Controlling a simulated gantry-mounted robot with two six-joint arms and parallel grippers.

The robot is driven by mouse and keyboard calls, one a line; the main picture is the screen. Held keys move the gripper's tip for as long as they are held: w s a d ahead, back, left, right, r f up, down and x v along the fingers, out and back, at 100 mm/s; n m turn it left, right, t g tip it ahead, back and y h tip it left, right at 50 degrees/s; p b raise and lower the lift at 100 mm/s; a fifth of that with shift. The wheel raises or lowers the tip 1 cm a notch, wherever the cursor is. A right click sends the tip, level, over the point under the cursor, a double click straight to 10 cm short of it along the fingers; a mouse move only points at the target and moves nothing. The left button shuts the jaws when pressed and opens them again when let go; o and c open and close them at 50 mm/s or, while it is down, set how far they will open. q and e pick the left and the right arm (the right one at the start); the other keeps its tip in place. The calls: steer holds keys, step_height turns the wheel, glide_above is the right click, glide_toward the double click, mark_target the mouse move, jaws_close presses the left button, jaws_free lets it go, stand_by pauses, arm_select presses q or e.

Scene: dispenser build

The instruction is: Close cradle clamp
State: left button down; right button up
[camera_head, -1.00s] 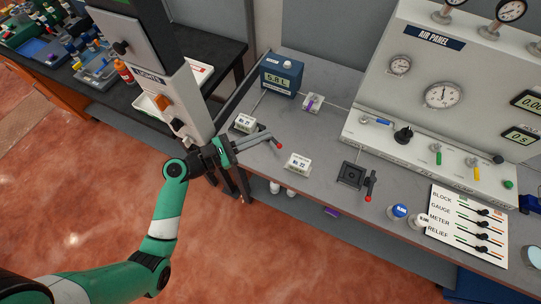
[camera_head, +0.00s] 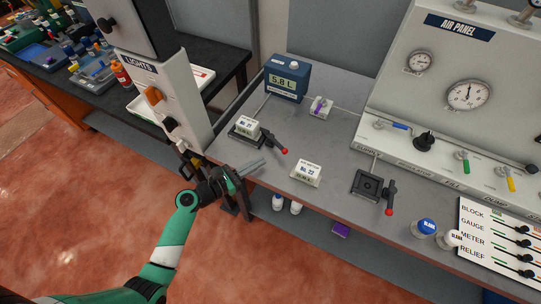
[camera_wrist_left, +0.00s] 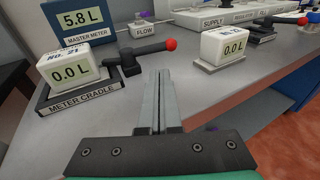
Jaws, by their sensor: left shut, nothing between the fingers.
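The meter cradle (camera_head: 240,138) is a dark tray near the left front edge of the bench; it also shows in the left wrist view (camera_wrist_left: 72,99). A white meter labelled No. 21 (camera_head: 248,126) sits in it. The clamp handle (camera_head: 272,144), black with a red ball tip, sticks out to the right of the cradle; it also shows in the left wrist view (camera_wrist_left: 145,49). My left gripper (camera_head: 262,165) is shut and empty, in front of the handle and apart from it. My right gripper is not in view.
A second white meter, No. 22 (camera_head: 306,172), stands to the right on the bench. A black square fixture (camera_head: 368,185) with a red-tipped lever is farther right. The blue master meter (camera_head: 287,79) stands behind. The air panel (camera_head: 462,60) fills the right rear.

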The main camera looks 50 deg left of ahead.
mark_target(274, 141)
arm_select(q)
steer(key=w, duration=0.5)
steer(key=shift+w+d+r, duration=0.2)
steer(key=shift+d+r, duration=0.1)
